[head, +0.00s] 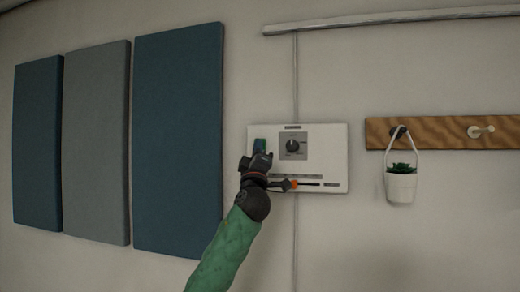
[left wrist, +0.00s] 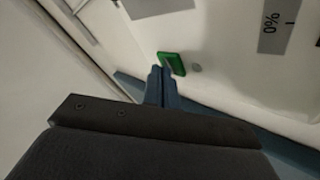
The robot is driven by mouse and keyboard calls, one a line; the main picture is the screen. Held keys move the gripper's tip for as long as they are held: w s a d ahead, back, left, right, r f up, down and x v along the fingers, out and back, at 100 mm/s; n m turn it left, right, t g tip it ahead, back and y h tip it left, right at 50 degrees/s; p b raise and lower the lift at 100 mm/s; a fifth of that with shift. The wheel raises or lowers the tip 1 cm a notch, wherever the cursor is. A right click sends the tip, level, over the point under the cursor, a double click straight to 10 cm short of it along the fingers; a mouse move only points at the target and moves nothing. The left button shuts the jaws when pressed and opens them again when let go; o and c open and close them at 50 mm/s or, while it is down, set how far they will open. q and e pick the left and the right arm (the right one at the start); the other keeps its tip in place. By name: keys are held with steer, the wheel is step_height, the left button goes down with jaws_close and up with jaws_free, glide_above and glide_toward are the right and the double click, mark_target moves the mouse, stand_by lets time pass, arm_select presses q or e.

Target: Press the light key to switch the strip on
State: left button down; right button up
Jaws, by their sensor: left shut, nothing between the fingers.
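A white control panel (head: 335,160) is fixed to the wall in the middle of the head view. The green key (left wrist: 172,63) is at its left side, with a small grey round spot beside it in the left wrist view. My left gripper (head: 260,151) is shut and empty in front of the panel's left part. Its blue fingertips (left wrist: 161,74) are right at the key's edge and overlap it; I cannot tell whether they touch. In the head view the gripper covers part of the key. The long strip (head: 390,20) above the panel looks pale grey and unlit. My right gripper is not in view.
The panel also has a black dial (head: 292,146) and a slider with an orange knob (head: 293,184), close to my left wrist. A wooden rail (head: 450,132) holds a hanging white plant pot (head: 401,187) at right. Blue and grey wall panels (head: 178,140) stand at left.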

arm_select(q)
steer(key=shift+w, duration=0.1)
stand_by(0.6)
steer(key=shift+s+a+b, duration=0.15)
steer(key=shift+s+b, duration=0.25)
steer(key=shift+s, duration=0.1)
steer(key=shift+s, duration=0.1)
steer(key=shift+s+a+b, duration=0.15)
steer(key=shift+s+a, duration=0.15)
steer(key=shift+s, duration=0.65)
steer(key=shift+s+a+b, duration=0.2)
steer(key=shift+s+a, duration=0.15)
steer(key=shift+s, duration=0.55)
steer(key=shift+s+a+b, duration=0.15)
steer(key=shift+s+a, duration=0.15)
steer(key=shift+s, duration=0.65)
